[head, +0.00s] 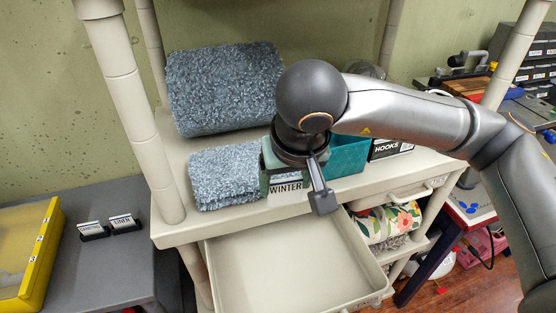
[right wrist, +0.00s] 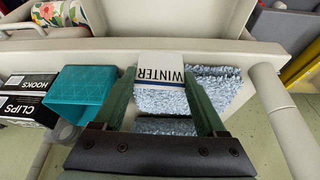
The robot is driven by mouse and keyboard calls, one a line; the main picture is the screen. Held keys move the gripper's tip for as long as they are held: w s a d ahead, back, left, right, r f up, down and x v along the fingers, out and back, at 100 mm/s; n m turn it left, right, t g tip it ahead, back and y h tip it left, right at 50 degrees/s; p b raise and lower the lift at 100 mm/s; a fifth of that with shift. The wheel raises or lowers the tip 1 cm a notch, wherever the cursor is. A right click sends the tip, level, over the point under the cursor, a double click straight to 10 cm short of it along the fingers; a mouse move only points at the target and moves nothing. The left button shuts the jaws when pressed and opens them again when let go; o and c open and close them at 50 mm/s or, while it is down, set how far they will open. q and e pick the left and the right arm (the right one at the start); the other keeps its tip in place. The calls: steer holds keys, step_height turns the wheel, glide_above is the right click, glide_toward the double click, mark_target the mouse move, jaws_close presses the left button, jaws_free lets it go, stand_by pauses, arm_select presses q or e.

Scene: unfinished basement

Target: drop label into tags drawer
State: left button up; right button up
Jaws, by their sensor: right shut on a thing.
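My right gripper (head: 300,190) is shut on a white label reading WINTER (head: 286,187), above the back edge of an open drawer. In the right wrist view the label (right wrist: 160,75) shows between the fingertips of the right gripper (right wrist: 160,95), with blue towels behind it. The open drawer (head: 275,265) is pale, shallow and looks empty, pulled out below the shelf. It also shows along the top of the right wrist view (right wrist: 180,15). My left gripper is not in view.
Folded blue towels (head: 225,90) and a teal bin (head: 348,155) stand on the shelf (head: 190,230). A HOOKS box (head: 388,148) is beside the bin. A floral roll (head: 388,222) lies right of the drawer.

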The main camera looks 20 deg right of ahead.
steer(key=shift+s+f+b, duration=0.1)
steer(key=shift+f+b, duration=1.2)
steer(key=shift+f, duration=1)
steer(key=shift+f+b, duration=0.3)
steer(key=shift+f, duration=0.4)
steer(key=o, duration=1.3)
steer(key=shift+c, duration=0.2)
glide_toward(285, 203)
steer(key=shift+s+r, duration=0.75)
steer(key=shift+r, duration=0.2)
